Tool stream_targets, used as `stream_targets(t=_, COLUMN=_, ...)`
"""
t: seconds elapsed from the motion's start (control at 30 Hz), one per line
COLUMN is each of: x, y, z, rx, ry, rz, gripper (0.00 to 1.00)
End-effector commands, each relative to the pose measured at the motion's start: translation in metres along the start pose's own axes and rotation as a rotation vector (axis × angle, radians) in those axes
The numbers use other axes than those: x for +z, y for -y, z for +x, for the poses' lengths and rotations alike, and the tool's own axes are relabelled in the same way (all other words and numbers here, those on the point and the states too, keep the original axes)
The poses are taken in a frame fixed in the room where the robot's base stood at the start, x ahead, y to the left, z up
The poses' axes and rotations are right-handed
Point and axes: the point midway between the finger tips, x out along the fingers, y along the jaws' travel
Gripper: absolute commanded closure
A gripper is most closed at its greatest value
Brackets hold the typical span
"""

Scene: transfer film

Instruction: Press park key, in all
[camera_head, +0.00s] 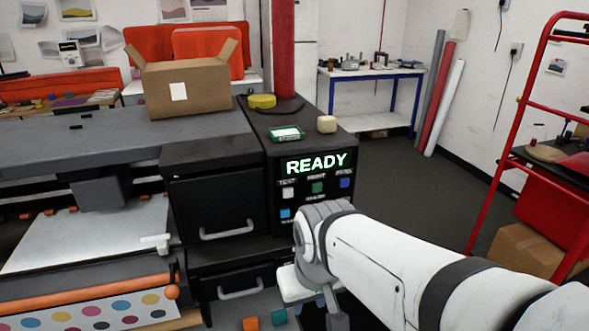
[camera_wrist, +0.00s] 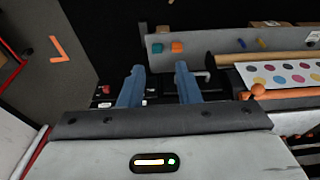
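The black control panel (camera_head: 274,180) stands on the right end of the printer, with a lit display (camera_head: 317,163) reading READY. Below it are a white key (camera_head: 288,193), a green key (camera_head: 317,188) and a blue key (camera_head: 345,183). A light-blue key (camera_head: 286,214) sits in a lower row. The small labels are too blurred to tell which key is park, and my arm may hide more keys. My gripper (camera_wrist: 160,80) shows two blue fingers, apart with nothing between them. In the head view it is low in front of the panel, partly hidden, and apart from the visible keys.
A cardboard box (camera_head: 187,87) stands on the printer top. A yellow roll (camera_head: 262,101), a green-framed device (camera_head: 286,133) and a beige block (camera_head: 327,124) lie above the panel. A red ladder-like rack (camera_head: 496,165) stands at right. Open floor (camera_head: 415,170) lies between.

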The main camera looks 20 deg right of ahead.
Motion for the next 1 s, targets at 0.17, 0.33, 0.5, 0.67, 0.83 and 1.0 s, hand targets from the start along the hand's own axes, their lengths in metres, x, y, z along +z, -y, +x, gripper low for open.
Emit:
stream_targets(t=0.17, x=0.0000, y=0.0000, z=0.0000, rx=0.000, ry=0.000, rz=0.000, gripper=0.85)
stream_targets(t=0.33, x=0.0000, y=0.0000, z=0.0000, rx=0.000, ry=0.000, rz=0.000, gripper=0.99)
stream_targets(t=0.5, x=0.0000, y=0.0000, z=0.0000, rx=0.000, ry=0.000, rz=0.000, gripper=1.00)
stream_targets(t=0.67, x=0.0000, y=0.0000, z=0.0000, rx=0.000, ry=0.000, rz=0.000, gripper=1.00)
stream_targets(t=0.83, x=0.0000, y=0.0000, z=0.0000, rx=0.000, ry=0.000, rz=0.000, gripper=1.00)
stream_targets(t=1.0, x=0.0000, y=0.0000, z=0.0000, rx=0.000, ry=0.000, rz=0.000, gripper=1.00)
